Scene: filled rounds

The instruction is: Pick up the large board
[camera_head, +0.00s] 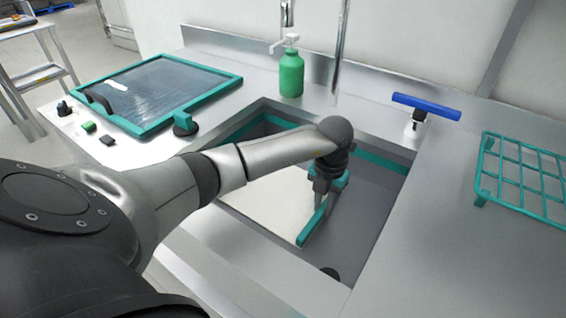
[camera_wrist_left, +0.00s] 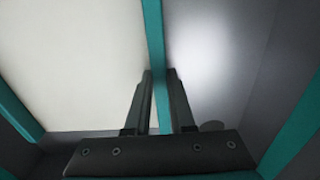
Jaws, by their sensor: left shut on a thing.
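The large board (camera_head: 268,207) is a pale white panel with a teal edge, lying inside the sink basin (camera_head: 368,200). It also shows in the left wrist view (camera_wrist_left: 70,65), where its teal edge runs up between my fingers. My left gripper (camera_head: 322,192) reaches down into the basin and is shut on that teal edge. It also shows in the left wrist view (camera_wrist_left: 161,95), one finger on each side of the edge. My arm hides part of the board in the head view. My right gripper is not in view.
A teal-framed dark screen (camera_head: 165,88) lies on the counter left of the basin. A green pump bottle (camera_head: 291,74) stands behind it, near the tap. The front right counter is clear.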

